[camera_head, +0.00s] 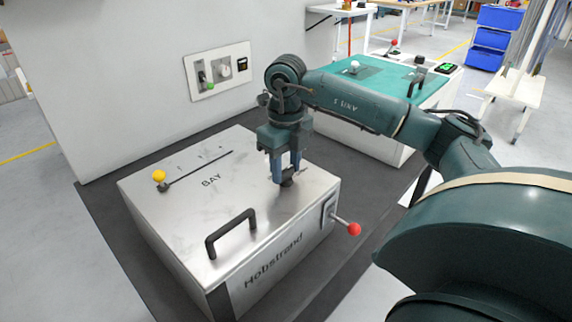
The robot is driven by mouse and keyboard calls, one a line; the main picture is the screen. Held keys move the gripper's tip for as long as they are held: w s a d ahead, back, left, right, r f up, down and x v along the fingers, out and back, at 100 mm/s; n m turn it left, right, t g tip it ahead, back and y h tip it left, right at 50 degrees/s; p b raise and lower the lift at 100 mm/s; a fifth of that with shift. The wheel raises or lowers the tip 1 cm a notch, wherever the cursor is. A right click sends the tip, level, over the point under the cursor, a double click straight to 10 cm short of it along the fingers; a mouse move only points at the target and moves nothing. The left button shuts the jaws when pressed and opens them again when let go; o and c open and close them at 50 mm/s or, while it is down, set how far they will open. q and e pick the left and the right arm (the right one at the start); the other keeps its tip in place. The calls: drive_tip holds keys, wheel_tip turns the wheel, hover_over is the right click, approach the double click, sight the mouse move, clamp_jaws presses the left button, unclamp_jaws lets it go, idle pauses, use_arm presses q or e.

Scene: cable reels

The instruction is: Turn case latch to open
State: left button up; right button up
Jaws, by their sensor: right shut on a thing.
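The case (187,216) is a silver metal box marked BAY on top and Hobstrand on its front side. My right gripper (286,178) points down at the top's right part, with its fingers shut on a small dark latch (288,181). The fingers hide part of the latch, so its turn angle is hard to tell. A black handle (231,233) stands on the top near the front edge. A yellow knob (159,176) sits at the left end of a slot. A red-ended lever (353,229) sticks out of the right side. My left gripper is not in view.
A wall panel (219,70) with a green-tipped lever and a dial is behind the case. A teal-topped bench (372,87) stands behind my right arm. Blue bins (493,38) and a white bench are farther right. Grey floor is open at left.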

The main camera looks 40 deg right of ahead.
sight(286, 169)
idle(0.3)
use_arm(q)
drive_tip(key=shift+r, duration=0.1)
use_arm(e)
drive_tip(key=o, duration=1)
drive_tip(key=shift+c, duration=0.2)
drive_tip(key=shift+r, duration=0.15)
use_arm(q)
drive_tip(key=p, duration=0.1)
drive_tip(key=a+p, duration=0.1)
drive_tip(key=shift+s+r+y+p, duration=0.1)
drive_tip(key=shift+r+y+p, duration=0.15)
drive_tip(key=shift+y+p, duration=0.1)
use_arm(e)
wheel_tip(286, 169, up, 13)
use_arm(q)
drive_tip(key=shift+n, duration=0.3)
